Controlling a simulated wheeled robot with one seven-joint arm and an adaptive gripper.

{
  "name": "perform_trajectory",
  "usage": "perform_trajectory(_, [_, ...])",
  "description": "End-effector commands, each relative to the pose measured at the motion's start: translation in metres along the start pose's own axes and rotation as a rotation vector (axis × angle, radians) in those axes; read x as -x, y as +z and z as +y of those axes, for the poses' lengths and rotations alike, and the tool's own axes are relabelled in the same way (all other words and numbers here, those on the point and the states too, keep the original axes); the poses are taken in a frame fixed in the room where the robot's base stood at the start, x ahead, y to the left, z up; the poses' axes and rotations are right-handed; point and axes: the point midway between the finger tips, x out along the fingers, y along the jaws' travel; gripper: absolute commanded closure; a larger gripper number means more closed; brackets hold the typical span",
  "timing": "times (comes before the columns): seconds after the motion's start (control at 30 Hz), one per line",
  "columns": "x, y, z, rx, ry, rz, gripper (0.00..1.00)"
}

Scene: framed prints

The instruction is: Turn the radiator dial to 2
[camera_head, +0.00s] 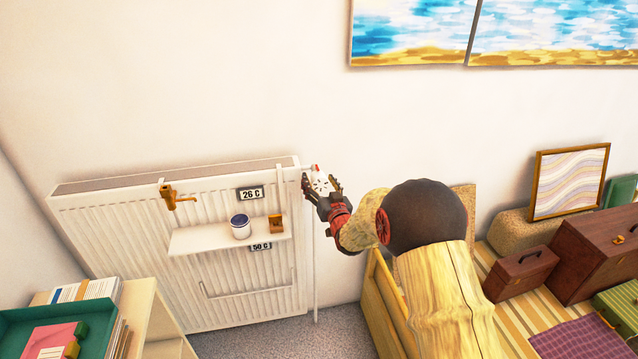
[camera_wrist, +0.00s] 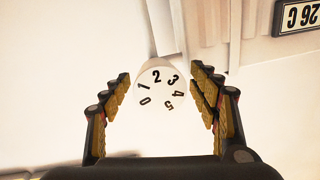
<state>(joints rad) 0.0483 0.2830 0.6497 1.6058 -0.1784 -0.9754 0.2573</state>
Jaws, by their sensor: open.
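The radiator dial (camera_wrist: 160,90) is a white round knob with black numbers 0 to 5 on its face. In the wrist view it sits between the two open fingers of my gripper (camera_wrist: 161,100), with a gap on each side. The 2 and 3 are at the top of its face. No pointer mark is clear. In the head view my gripper (camera_head: 322,184) is at the radiator's upper right corner, around the dial (camera_head: 320,181), which is partly hidden. The white radiator (camera_head: 140,245) stands against the wall.
A small shelf (camera_head: 200,239) on the radiator holds a blue-white tin (camera_head: 240,227) and a small brown box (camera_head: 276,223). An orange tap-like object (camera_head: 172,196) hangs at the radiator's top. A "26 C" sign (camera_head: 250,194) is near the dial. Brown cases (camera_head: 519,272) stand right of my arm.

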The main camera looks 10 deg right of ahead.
Motion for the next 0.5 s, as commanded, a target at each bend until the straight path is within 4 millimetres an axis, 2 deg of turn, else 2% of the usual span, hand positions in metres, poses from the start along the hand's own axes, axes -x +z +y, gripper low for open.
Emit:
perform_trajectory(0.27, [-0.0019, -0.0006, -0.0001, 0.0, 0.0, 0.0, 0.39])
perform_trajectory(0.5, [-0.0017, -0.0005, 0.0, 0.0, 0.0, 0.0, 0.52])
